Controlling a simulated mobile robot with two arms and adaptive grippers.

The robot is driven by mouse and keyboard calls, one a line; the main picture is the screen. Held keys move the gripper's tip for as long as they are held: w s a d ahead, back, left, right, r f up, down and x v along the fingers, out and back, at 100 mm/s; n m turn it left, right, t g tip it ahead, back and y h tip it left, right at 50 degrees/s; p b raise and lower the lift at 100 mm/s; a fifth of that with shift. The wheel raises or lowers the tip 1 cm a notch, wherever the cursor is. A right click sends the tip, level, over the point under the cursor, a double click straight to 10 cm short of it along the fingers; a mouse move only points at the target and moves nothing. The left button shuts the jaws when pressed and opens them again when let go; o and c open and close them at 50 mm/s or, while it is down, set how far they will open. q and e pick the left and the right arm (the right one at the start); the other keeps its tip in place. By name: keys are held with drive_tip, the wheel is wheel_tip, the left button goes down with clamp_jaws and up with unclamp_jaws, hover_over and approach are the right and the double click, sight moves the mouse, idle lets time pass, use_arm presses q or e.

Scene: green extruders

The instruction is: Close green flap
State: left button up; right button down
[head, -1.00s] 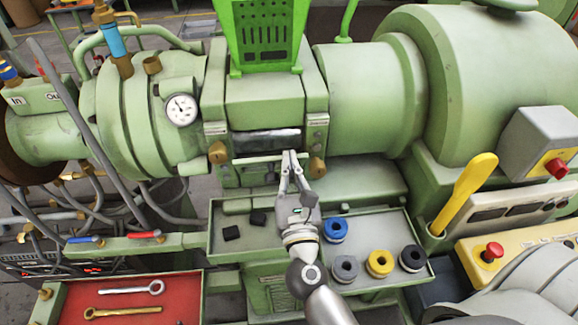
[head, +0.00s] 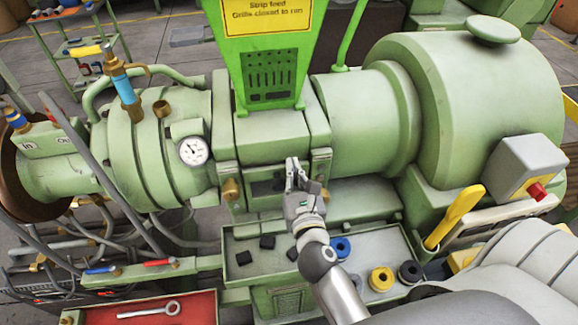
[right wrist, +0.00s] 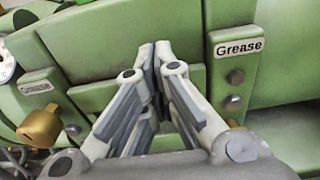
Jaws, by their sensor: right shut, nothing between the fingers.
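The green flap (head: 262,173) is on the front of the green machine, below the green feed hopper, between two side blocks with brass knobs. It looks raised across the opening, and no shiny roller shows there. In the right wrist view the flap (right wrist: 95,97) is a green strip behind my fingers, partly hidden by them. My right gripper (head: 294,164) is shut and empty, its fingertips at the flap's right part. In the right wrist view the fingertips (right wrist: 155,48) are close to the green front; I cannot tell whether they touch. My left gripper is not in view.
A tray (head: 345,300) below holds black blocks and blue and yellow rings. A brass knob (head: 231,190) stands out left of the flap. The "Grease" plate (right wrist: 238,47) is to the right in the wrist view. A yellow lever (head: 455,215) stands at the right.

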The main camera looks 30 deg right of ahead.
drive_tip(key=shift+w+d+r+g+p, duration=0.1)
drive_tip(key=shift+w+g+p, duration=0.2)
drive_tip(key=shift+p, duration=0.2)
drive_tip(key=shift+r, duration=0.15)
wheel_tip(320, 180, up, 10)
drive_tip(key=shift+f, duration=0.15)
idle(0.6)
